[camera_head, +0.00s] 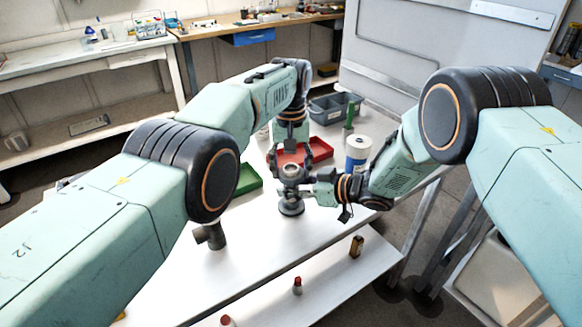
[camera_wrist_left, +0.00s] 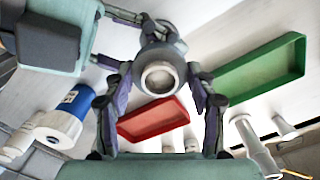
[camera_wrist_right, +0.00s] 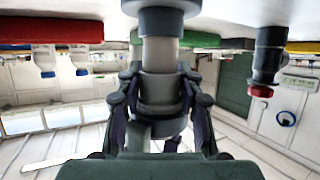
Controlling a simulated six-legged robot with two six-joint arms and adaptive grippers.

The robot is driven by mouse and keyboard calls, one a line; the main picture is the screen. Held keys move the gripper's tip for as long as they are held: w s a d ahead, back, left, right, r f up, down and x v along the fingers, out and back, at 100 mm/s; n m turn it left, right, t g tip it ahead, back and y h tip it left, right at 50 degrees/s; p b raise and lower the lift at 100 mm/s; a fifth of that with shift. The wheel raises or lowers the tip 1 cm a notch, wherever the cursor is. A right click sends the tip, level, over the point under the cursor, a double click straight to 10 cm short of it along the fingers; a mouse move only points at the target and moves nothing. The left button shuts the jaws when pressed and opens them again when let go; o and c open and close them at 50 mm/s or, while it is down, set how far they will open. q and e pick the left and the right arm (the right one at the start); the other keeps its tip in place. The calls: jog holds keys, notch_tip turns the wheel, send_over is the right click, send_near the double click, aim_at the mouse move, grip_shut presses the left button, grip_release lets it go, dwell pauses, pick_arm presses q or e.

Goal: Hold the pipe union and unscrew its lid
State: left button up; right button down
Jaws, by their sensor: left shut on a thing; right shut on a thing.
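The grey pipe union stands upright on its round dark base (camera_head: 291,208) on the white table in the head view. Its lid (camera_head: 291,171) is at the top, with a light round opening (camera_wrist_left: 158,77) facing the left wrist camera. My left gripper (camera_head: 288,166) reaches down from above, its fingers shut on the lid from both sides. My right gripper (camera_head: 311,190) comes in level from the right and is shut on the union's body below. In the right wrist view the scene is upside down, with the dark collar (camera_wrist_right: 160,88) between the fingers. The contact points are partly hidden.
A red tray (camera_head: 321,149) and a green tray (camera_head: 248,181) lie behind and left of the union. A blue and white canister (camera_head: 357,155) stands to the right. A grey pipe fitting (camera_head: 212,237) and small bottles (camera_head: 297,286) stand nearer. A grey bin (camera_head: 335,107) is farther back.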

pick_arm(q)
jog(key=n, duration=0.5)
pick_arm(e)
jog(key=shift+w, duration=0.1)
pick_arm(q)
jog(key=n, duration=0.4)
jog(key=shift+a+n, duration=0.1)
jog(key=shift+n, duration=0.3)
pick_arm(e)
jog(key=shift+r, duration=0.1)
pick_arm(q)
jog(key=n, duration=0.4)
jog(key=shift+n, duration=0.4)
jog(key=n, duration=0.4)
jog(key=shift+n, duration=0.3)
jog(key=shift+r, duration=0.55)
jog(key=shift+r, duration=0.5)
jog(key=shift+r, duration=0.15)
